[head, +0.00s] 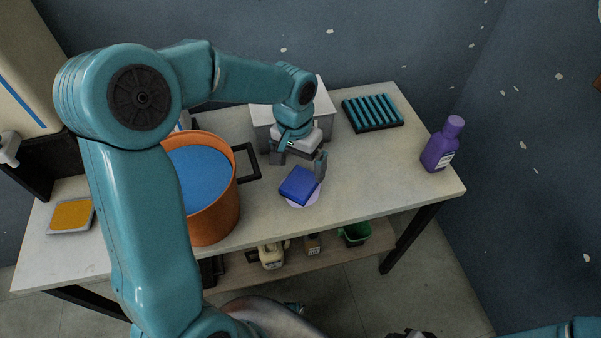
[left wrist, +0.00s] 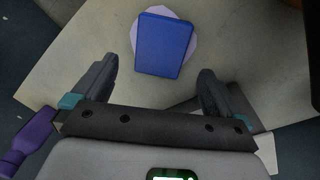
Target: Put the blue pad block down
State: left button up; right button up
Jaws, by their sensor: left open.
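The blue pad block (head: 299,184) lies flat on a pale lilac round pad (head: 305,204) near the front edge of the table. In the left wrist view the blue pad block (left wrist: 164,44) lies over the lilac round pad (left wrist: 191,57), which shows around its sides. My left gripper (head: 300,162) is open, with its fingers apart at the block's back side. In the left wrist view the open fingers of my left gripper (left wrist: 158,72) have nothing between their tips, and the block is just beyond them. My right gripper cannot be made out.
An orange pot (head: 216,205) with blue contents stands left of the block. A white box (head: 262,115) is behind my gripper. A teal-slatted rack (head: 373,113) stands at the back, a purple bottle (head: 442,145) at the right. The tabletop (head: 375,170) between block and bottle is clear.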

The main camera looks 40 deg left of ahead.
aim_at(298, 179)
pick_arm(q)
notch_tip(298, 179, up, 6)
jog(key=shift+a+r, duration=0.15)
jog(key=shift+a, duration=0.05)
dwell(0.4)
